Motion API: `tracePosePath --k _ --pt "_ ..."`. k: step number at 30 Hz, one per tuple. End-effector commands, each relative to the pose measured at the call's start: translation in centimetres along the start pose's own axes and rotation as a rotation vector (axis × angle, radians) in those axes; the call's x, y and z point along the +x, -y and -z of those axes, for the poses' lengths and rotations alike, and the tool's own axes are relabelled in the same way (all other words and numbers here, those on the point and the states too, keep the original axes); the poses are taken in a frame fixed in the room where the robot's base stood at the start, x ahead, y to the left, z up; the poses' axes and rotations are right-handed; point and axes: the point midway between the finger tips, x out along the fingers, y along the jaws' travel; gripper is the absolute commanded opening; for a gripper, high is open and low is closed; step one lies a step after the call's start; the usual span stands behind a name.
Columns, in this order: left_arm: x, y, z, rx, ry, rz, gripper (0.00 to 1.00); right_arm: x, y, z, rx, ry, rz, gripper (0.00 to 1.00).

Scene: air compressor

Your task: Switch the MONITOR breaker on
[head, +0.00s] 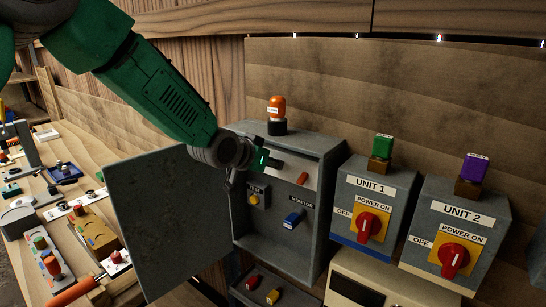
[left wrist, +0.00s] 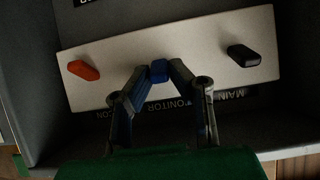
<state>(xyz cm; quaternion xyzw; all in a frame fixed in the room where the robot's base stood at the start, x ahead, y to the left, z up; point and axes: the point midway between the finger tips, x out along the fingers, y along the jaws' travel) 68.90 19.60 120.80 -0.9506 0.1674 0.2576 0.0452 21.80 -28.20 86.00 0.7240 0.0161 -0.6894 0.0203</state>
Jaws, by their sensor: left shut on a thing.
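An open grey cabinet (head: 327,160) stands in the middle of the head view. Inside it is a pale breaker panel (head: 313,164); the panel fills much of the left wrist view (left wrist: 215,38). On it are a red switch (left wrist: 83,70), a blue switch (left wrist: 158,70) and a black switch (left wrist: 243,55). A label by the blue switch, partly covered by a finger, reads as MONITOR (left wrist: 188,103). My left gripper (head: 264,160) reaches into the cabinet, with its fingertips shut on the blue switch. In the head view the gripper hides that switch. My right gripper is not in view.
The cabinet door (head: 165,225) hangs open to the left. Inside, lower down, are a yellow knob (head: 254,199) and a blue piece (head: 293,219). An orange lamp (head: 277,108) stands on top. UNIT 1 (head: 375,182) and UNIT 2 (head: 463,210) boxes stand to the right.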

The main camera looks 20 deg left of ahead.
Motion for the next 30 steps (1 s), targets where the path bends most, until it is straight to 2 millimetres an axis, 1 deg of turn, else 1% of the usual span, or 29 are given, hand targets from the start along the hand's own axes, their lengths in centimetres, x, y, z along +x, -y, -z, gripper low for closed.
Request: tracePosePath --k 12,13,14,23,25,28,30 --pt "0.0 0.1 0.3 0.0 0.0 0.001 0.0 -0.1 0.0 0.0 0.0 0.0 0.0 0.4" --pt "0.0 0.1 0.3 0.0 0.0 0.001 0.27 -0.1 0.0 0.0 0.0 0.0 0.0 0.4" --pt "0.0 0.1 0.3 0.0 0.0 0.001 0.36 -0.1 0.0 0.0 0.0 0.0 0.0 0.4" --pt "0.0 0.1 0.2 0.0 0.002 0.001 0.36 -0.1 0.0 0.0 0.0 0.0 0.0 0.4" --pt "-0.3 0.1 0.2 0.0 0.002 0.001 0.36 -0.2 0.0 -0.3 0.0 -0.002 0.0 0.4" --pt "-1.3 0.1 0.3 0.0 0.001 0.001 0.36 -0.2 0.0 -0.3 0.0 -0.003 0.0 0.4" --pt "-2.6 0.0 0.3 0.0 0.0 0.001 0.36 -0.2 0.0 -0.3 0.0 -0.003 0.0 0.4"
